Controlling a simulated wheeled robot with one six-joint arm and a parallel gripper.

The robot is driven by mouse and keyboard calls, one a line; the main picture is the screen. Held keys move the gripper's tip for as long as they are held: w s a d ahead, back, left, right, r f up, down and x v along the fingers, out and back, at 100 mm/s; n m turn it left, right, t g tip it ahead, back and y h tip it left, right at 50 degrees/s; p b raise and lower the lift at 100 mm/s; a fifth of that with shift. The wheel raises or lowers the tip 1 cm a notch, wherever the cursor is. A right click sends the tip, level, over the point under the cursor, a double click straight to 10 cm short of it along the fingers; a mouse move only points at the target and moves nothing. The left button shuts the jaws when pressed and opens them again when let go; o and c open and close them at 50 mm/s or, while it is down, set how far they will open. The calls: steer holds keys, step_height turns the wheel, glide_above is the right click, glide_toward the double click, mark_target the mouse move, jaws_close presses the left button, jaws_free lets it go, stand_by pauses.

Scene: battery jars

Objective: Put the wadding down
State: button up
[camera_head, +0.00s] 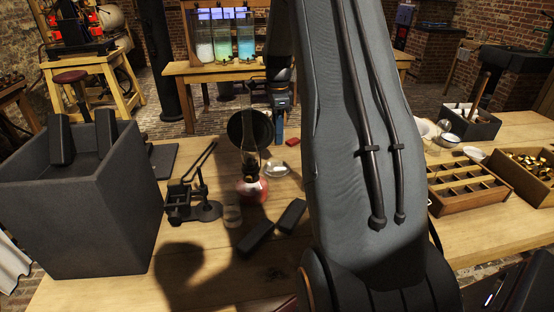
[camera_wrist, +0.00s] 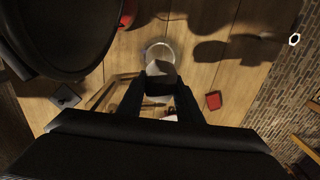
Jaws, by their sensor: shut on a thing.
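My gripper (camera_head: 279,122) hangs above the middle of the workbench, beside a dark round disc. In the wrist view my gripper (camera_wrist: 161,82) has its two dark fingers close together, shut on a small pale grey-white piece, which looks like the wadding (camera_wrist: 160,69). The wadding is not clearly seen in the head view. A shallow round dish (camera_head: 276,169) stands on the bench below my gripper. In the wrist view the dish (camera_wrist: 158,48) shows just beyond the fingertips, partly behind the pale piece. The height gap between them cannot be told.
A red-based oil lamp (camera_head: 251,188) and the dark disc (camera_head: 250,131) stand close left of my gripper. A small red block (camera_head: 292,141) lies behind the dish. A black metal stand (camera_head: 193,200), dark bars (camera_head: 257,237) and a large grey bin (camera_head: 82,208) are left.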

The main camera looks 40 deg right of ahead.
step_height(320, 180, down, 12)
steer(key=p, duration=0.2)
steer(key=shift+r+p, duration=0.25)
steer(key=shift+p, duration=0.15)
steer(key=shift+f, duration=0.15)
steer(key=o, duration=1.1)
step_height(320, 180, up, 12)
steer(key=b, duration=0.3)
